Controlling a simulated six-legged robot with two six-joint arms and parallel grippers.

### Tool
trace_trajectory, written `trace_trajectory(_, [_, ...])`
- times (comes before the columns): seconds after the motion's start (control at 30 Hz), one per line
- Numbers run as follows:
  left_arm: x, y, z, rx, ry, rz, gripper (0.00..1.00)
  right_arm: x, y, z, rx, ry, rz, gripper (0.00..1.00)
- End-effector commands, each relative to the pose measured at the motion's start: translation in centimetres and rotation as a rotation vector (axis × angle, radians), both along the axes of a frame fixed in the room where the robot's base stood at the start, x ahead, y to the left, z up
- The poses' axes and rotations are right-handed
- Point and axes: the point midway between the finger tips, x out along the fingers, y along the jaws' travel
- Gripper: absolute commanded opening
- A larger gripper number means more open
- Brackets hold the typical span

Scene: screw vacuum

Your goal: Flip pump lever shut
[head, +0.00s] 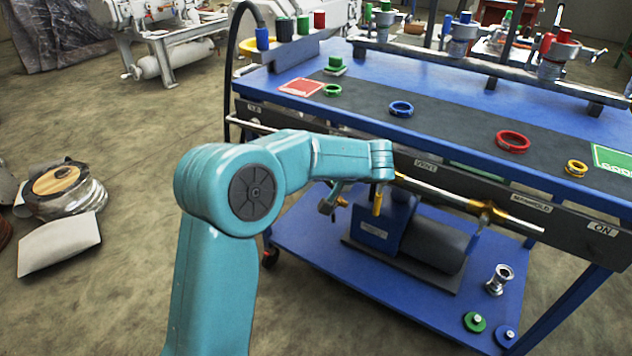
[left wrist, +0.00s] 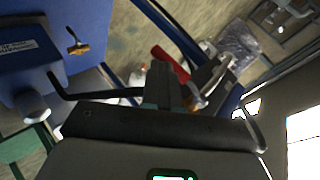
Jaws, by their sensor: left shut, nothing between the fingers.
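In the left wrist view a red lever handle (left wrist: 168,60) slants beside the dark fingers of my left gripper (left wrist: 161,68). The fingers are together and empty. Whether they touch the handle cannot be told. Metal and brass fittings (left wrist: 197,101) show just past the handle's lower end. In the head view the blue pump (head: 383,222) stands on the lower shelf of the bench. My left arm reaches across to the bench front above the pump, and its wrist hides the fingers and the red handle. My right gripper is in neither view.
A metal pipe (head: 455,200) with brass fittings runs along the bench front. Colored rings (head: 512,141) lie on the dark bench top (head: 450,125). A silver fitting (head: 499,279) and a green disc (head: 474,322) sit on the blue lower shelf (head: 400,315).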

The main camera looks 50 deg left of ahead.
Motion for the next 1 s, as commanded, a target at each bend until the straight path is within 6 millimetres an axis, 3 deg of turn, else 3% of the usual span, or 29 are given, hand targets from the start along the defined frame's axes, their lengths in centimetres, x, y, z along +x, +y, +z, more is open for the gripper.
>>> trace_trajectory(0.77, [-0.1,0.1,-0.1,-0.004,0.001,0.000,0.00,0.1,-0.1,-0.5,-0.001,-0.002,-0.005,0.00])
trace_trajectory(1.0, [-0.1,-3.0,2.6,-0.002,-0.002,-0.004,0.00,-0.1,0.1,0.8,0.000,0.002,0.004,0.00])
